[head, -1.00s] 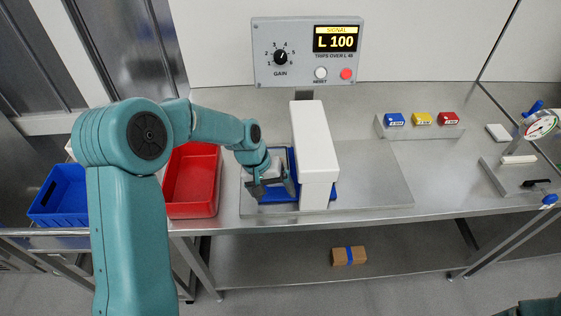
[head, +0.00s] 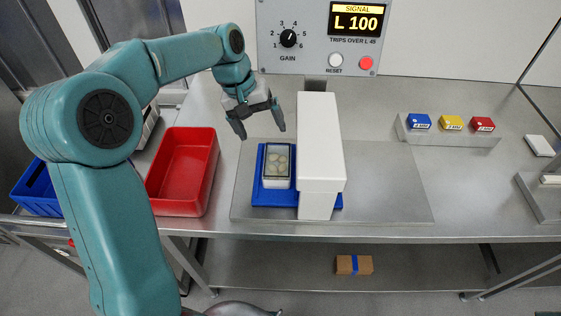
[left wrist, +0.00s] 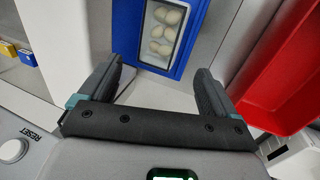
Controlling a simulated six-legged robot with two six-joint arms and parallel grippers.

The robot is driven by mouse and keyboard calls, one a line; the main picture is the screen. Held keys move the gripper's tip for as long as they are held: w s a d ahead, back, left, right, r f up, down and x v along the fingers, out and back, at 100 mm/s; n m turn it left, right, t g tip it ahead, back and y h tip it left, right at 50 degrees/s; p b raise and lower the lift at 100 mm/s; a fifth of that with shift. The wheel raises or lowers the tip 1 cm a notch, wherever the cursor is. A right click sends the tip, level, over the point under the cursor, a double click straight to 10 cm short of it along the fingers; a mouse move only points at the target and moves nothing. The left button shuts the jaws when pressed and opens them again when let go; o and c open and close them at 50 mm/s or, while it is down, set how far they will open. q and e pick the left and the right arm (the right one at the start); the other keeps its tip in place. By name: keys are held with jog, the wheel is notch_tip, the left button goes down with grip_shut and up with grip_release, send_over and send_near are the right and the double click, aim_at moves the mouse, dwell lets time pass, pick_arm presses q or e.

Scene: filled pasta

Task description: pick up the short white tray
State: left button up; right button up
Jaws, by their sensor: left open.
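A short white tray (head: 277,181) with several pale round pasta pieces under a dark-edged top sits on a blue plate (head: 259,196), just left of the white upright housing. It also shows at the top of the left wrist view (left wrist: 152,58). My left gripper (head: 260,130) is open and empty, above and behind the tray, fingers pointing down and apart from it. Its spread fingers also show in the left wrist view (left wrist: 160,72), with the tray beyond them. My right gripper is not in view.
The white housing (head: 320,140) stands close to the tray's right side. A red bin (head: 212,175) and a blue crate (head: 40,200) are at left. A control panel (head: 270,40) reads L 100. Blue, yellow and red blocks (head: 451,123) sit at right. The bench between is clear.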

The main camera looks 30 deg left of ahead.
pick_arm(q)
send_over(275, 159)
jog(key=s+a, duration=0.1)
notch_tip(275, 159, down, 6)
jog(key=shift+s+a+r, duration=0.1)
jog(key=shift+a, duration=0.05)
jog(key=shift+f, duration=0.35)
jog(key=p+x, duration=0.1)
jog(key=x, duration=0.3)
jog(key=shift+f, duration=0.25)
jog(key=shift+w+f, duration=0.35)
jog(key=shift+s, duration=0.1)
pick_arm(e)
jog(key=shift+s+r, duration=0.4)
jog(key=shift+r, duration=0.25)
pick_arm(q)
jog(key=shift+r, duration=0.1)
jog(key=shift+c, duration=1.3)
jog(key=c, duration=0.6)
